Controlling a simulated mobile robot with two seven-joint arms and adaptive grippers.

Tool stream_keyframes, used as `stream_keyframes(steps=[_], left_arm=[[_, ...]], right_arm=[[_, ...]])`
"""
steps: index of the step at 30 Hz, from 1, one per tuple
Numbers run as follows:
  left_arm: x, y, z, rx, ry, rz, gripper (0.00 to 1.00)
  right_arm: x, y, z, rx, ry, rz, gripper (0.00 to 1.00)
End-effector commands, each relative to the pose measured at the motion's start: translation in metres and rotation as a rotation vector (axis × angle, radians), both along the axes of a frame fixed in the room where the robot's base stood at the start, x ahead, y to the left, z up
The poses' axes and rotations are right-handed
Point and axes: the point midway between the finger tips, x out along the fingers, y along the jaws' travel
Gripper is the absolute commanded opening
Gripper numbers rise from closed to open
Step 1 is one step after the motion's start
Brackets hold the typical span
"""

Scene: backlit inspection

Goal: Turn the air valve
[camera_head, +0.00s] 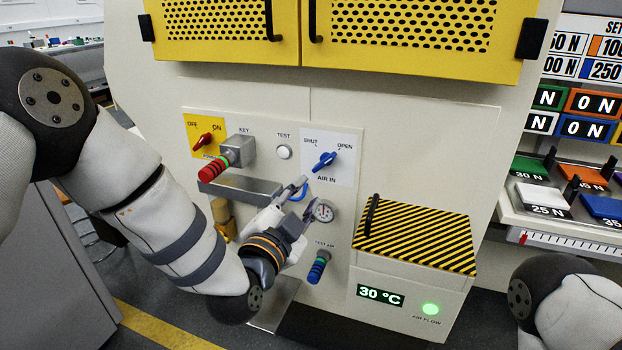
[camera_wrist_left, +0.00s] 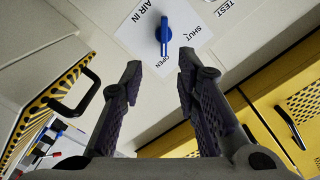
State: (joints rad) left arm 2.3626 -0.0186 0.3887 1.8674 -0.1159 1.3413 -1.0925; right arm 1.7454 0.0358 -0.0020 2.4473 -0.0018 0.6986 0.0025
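The blue air valve handle (camera_head: 325,161) sits on a white plate (camera_head: 341,174) marked SHUT, OPEN and AIR IN. It lies slanted, with its upper right end toward the OPEN mark. In the left wrist view the blue handle (camera_wrist_left: 164,36) is beyond the fingertips, with its lower end near OPEN. My left gripper (camera_head: 299,188) is below and left of the handle in the head view, apart from it. Its fingers (camera_wrist_left: 160,68) are spread with nothing between them. My right gripper is out of view; only part of that arm shows at the lower right.
A gauge (camera_head: 323,211) and a blue test air knob (camera_head: 318,267) are below. A striped lid (camera_head: 418,237) with a black handle juts out to the right. Yellow doors (camera_head: 410,35) are above.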

Motion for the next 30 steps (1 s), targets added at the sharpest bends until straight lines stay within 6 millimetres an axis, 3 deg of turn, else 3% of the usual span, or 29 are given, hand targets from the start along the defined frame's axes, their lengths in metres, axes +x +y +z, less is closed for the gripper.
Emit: stream_keyframes(steps=[5,15,20,27,28,30], left_arm=[[0.027,-0.009,0.006,0.005,-0.026,0.002,0.29],[0.102,-0.033,0.002,0.007,-0.018,0.002,0.29],[0.115,-0.038,0.005,0.006,-0.019,0.001,0.29],[0.116,-0.038,0.007,0.007,-0.019,0.001,0.29],[0.116,-0.038,0.007,0.007,-0.019,0.001,0.27],[0.116,-0.038,0.007,0.007,-0.019,0.001,0.11]], right_arm=[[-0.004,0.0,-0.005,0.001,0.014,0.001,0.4],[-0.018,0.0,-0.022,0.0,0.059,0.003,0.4],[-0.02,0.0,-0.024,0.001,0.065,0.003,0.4],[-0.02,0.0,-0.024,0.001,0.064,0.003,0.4],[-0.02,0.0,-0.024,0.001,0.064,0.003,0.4],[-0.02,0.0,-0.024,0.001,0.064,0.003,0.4]])
